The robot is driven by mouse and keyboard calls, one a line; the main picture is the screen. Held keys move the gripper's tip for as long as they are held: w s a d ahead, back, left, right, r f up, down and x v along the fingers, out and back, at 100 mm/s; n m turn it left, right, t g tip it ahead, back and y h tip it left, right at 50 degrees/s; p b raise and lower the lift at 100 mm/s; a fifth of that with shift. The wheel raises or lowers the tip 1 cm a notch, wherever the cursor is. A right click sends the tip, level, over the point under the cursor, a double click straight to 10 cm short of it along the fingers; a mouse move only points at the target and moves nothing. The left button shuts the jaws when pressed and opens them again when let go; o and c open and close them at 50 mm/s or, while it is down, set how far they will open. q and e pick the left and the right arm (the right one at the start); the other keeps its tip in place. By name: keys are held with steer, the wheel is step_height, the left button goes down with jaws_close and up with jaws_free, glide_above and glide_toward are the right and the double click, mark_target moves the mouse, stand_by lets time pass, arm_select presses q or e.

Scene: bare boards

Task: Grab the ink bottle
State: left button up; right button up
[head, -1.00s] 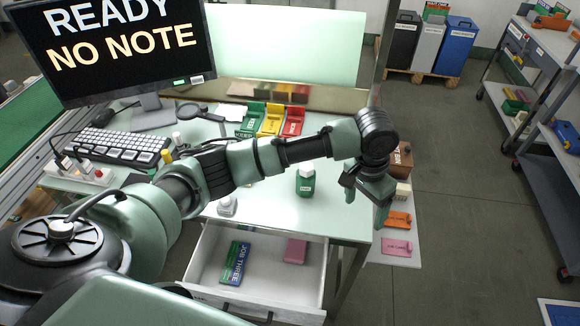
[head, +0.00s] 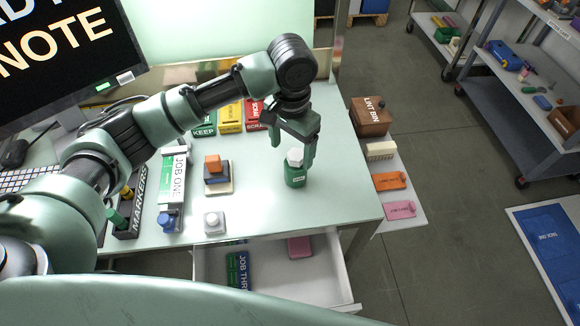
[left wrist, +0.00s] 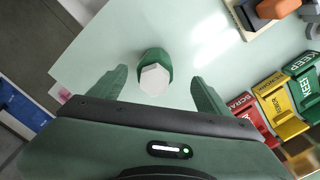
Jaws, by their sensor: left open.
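The ink bottle (head: 295,172) is small and green with a white faceted cap and a small label. It stands upright on the pale glass-topped desk (head: 260,215). My left gripper (head: 294,160) is open, with its fingers pointing down at the bottle. In the left wrist view the bottle (left wrist: 154,72) lies between the two spread fingers of the gripper (left wrist: 158,85), nearer the left one, with clear gaps on both sides. I cannot tell whether the fingertips reach down to the cap's height. My right gripper is not in view.
An open drawer (head: 275,285) under the desk holds a blue-green box and a pink block. Green, yellow and red trays (head: 230,118) stand at the back. A marker holder (head: 130,215), a JOB ONE box and a stacked block set stand left. A brown bin (head: 371,115) stands right.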

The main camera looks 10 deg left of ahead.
mark_target(295, 166)
arm_select(q)
steer(key=f, duration=0.2)
steer(key=f+p, duration=0.1)
steer(key=f, duration=0.2)
steer(key=d+f, duration=0.1)
steer(key=f, duration=0.1)
steer(key=shift+w+f, duration=0.2)
steer(key=shift+f, duration=0.1)
steer(key=c, duration=1.4)
steer(key=shift+c, duration=0.5)
steer(key=shift+r, duration=0.2)
